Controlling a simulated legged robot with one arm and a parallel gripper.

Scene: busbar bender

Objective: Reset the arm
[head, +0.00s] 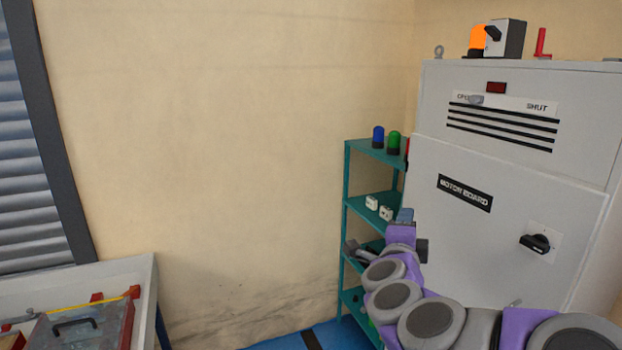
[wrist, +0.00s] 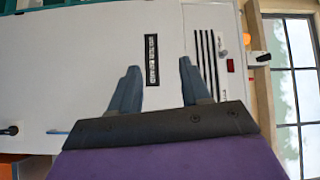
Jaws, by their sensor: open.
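My gripper (wrist: 160,85) is open and empty in the wrist view, its two blue-grey fingers apart. Behind it stands the white motor board cabinet (wrist: 85,60), which looks turned on its side in that view. In the head view my purple and grey arm reaches from the lower right, and my gripper (head: 404,216) is in front of the cabinet (head: 480,250) and the teal shelf (head: 346,190). The gap between the fingers is hard to see there. The fingers look apart from the cabinet door.
The cabinet has a black rotary handle (head: 535,243) at right and an orange lamp (head: 477,38) on top. The shelf holds a blue lamp (head: 378,136) and a green lamp (head: 393,141). A toolbox (head: 85,327) sits on a table at lower left. The wall between is bare.

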